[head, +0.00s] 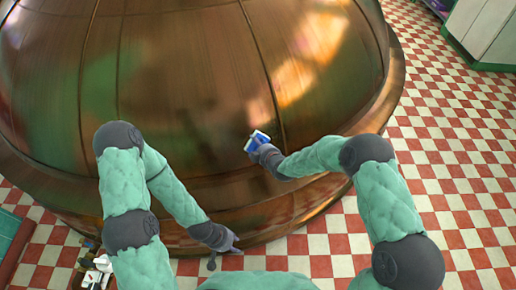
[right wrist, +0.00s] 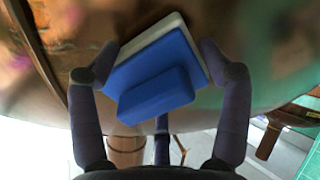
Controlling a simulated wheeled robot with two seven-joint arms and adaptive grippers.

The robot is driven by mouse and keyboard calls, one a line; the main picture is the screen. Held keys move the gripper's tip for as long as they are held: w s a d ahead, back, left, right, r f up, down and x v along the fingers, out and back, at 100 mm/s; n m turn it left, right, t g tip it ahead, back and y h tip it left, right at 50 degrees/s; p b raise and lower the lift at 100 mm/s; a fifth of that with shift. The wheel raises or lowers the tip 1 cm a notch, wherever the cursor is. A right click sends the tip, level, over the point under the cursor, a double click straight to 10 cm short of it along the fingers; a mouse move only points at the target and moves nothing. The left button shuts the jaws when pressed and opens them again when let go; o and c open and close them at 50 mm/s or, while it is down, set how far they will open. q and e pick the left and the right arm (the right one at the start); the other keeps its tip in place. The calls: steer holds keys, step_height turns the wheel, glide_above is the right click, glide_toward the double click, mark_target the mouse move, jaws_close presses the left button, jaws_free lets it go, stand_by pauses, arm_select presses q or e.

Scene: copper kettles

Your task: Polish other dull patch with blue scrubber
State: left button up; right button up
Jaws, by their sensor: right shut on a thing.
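A large copper kettle (head: 190,80) fills the upper left of the head view. My right gripper (head: 259,147) is shut on the blue scrubber (head: 257,138), in front of the kettle's lower wall. In the right wrist view the scrubber (right wrist: 158,88) has a blue block handle and a white pad, held between both fingers. Its pad side faces the copper; I cannot tell whether it touches. Reflections and greenish tones cover the copper, and I cannot pick out a dull patch surely. My left gripper (head: 225,257) is open and empty, low beside the kettle's base.
The kettle's flared copper rim (head: 285,208) curves below the scrubber. Small items (head: 93,268) stand at the lower left. A pale cabinet (head: 485,30) stands at the upper right. The red and white checkered floor (head: 455,150) is clear on the right.

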steer(key=shift+w+a+f+b, duration=0.2)
steer(key=shift+w+f+b, duration=0.05)
steer(key=shift+w+b, duration=0.2)
steer(key=shift+d, duration=0.1)
